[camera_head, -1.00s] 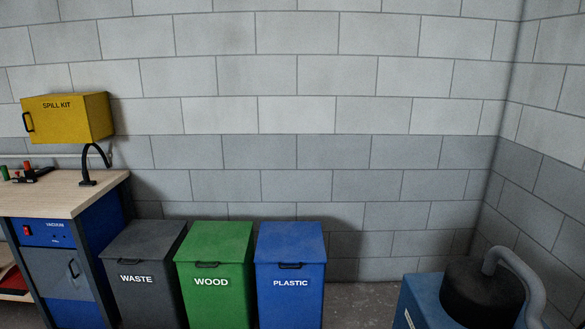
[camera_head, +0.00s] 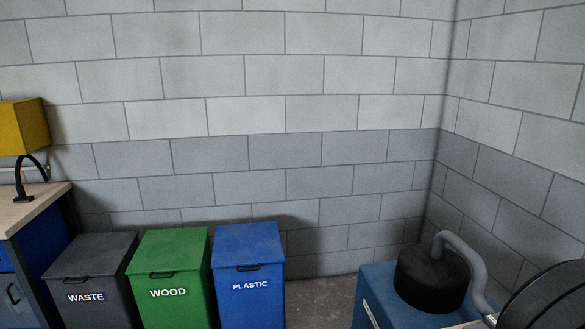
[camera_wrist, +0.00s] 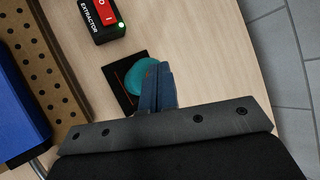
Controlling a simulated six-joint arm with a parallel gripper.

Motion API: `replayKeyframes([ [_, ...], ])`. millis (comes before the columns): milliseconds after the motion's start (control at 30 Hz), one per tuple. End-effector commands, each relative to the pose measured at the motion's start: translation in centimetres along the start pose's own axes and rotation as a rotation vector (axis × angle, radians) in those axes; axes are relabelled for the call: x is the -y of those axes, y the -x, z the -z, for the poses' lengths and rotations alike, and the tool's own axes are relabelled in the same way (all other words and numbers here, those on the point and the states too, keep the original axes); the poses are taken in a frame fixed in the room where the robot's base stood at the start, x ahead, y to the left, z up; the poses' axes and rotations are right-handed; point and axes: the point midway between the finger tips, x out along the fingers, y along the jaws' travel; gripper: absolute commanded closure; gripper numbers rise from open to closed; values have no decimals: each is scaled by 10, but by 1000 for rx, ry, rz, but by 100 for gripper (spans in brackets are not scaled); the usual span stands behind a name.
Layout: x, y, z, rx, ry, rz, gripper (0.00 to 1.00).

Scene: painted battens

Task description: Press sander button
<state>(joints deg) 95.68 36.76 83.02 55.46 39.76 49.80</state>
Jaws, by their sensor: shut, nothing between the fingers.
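No button marked as the sander's is readable in either view. In the wrist view, my gripper (camera_wrist: 158,86) is shut and empty, its blue fingers together over a light wooden top (camera_wrist: 215,60). A teal rounded thing (camera_wrist: 136,77) on a black square plate (camera_wrist: 123,72) is partly hidden beside the fingertips; I cannot tell whether they touch. A black box labelled EXTRACTOR (camera_wrist: 92,22) has a red rocker switch (camera_wrist: 104,12) and a lit green lamp. In the head view, a large dark disc (camera_head: 550,298) is cut off at the lower right. My gripper is not in that view.
A perforated wooden board (camera_wrist: 38,70) and a blue body (camera_wrist: 18,115) lie left in the wrist view. The head view shows waste (camera_head: 88,275), wood (camera_head: 168,270) and plastic (camera_head: 248,262) bins, and a blue cabinet (camera_head: 375,290) with a black drum (camera_head: 430,280) and grey hose.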

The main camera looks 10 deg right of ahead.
Motion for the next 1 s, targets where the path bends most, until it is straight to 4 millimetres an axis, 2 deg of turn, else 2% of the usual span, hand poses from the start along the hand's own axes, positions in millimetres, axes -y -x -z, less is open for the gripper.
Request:
replayKeyframes([
  [567,4,7,-5,0,0,-1,100],
  [1000,26,35,-26,0,2,1,100],
])
